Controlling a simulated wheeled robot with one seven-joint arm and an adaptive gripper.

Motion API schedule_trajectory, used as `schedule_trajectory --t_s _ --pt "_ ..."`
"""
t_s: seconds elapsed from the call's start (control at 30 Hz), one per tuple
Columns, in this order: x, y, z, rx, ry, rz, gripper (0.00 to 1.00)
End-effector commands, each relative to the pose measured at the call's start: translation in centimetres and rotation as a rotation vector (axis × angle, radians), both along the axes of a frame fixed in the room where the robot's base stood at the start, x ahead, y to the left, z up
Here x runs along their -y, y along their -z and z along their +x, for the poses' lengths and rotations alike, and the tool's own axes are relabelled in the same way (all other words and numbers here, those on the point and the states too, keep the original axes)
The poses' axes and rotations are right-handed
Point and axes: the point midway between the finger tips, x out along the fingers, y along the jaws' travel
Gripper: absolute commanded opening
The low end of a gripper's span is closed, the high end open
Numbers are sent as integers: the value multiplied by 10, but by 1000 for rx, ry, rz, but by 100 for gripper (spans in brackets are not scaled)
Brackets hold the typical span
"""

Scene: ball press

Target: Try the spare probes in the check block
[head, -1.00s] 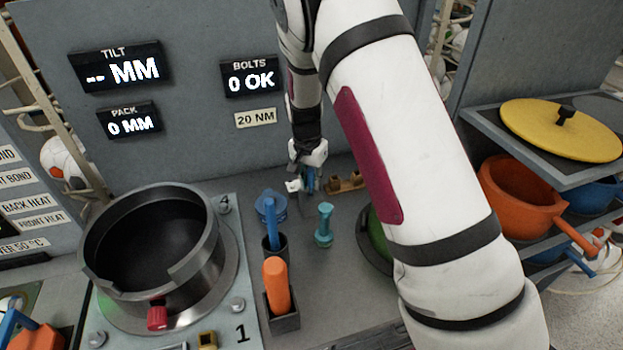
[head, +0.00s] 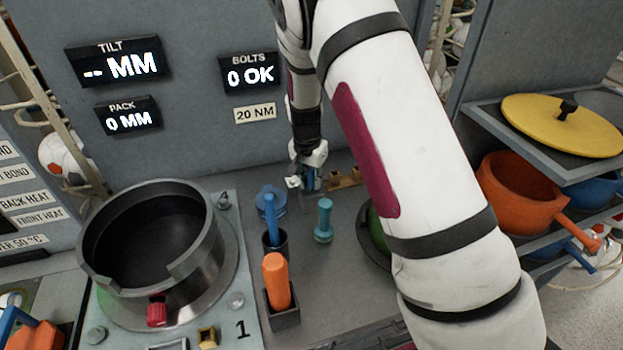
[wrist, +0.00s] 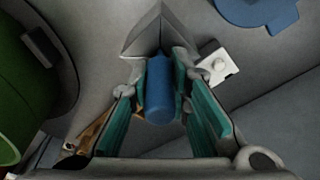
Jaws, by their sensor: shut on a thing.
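My gripper (head: 308,181) is at the back of the bench, close to the grey panel. In the wrist view my gripper (wrist: 160,92) is shut on a blue cylinder (wrist: 159,88), which sits between the teal finger pads. I take it for a probe; its far end is hidden. A grey wedge-shaped piece (wrist: 160,32) shows just beyond the cylinder; whether they touch is unclear. A brown wooden block (head: 345,178) lies right of my gripper, partly hidden. It shows at lower left in the wrist view (wrist: 92,133). I cannot tell which piece is the check block.
A teal bolt-like piece (head: 324,221), a blue flanged piece (head: 271,200) and an orange-handled tool in a holder (head: 277,282) stand in front. A large dark pot (head: 205,262) stands left. A green round thing (wrist: 18,100) is left in the wrist view.

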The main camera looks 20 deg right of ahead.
Motion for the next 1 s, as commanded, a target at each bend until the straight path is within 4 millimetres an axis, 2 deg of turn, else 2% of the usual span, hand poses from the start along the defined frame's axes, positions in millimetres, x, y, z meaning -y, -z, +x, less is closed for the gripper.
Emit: schedule_trajectory --t_s 0.13,0.17,0.23,0.53,0.67,0.77,1.0 --pt "0 4 0 -1 0 0 0" --pt "0 4 0 -1 0 0 25" --pt "0 4 0 -1 0 1 40" --pt "0 3 0 -1 0 1 41" --pt "-1 -4 0 1 -1 0 41" --pt "-3 -18 -1 3 -1 1 41" --pt "-8 -66 -7 3 -1 1 41"
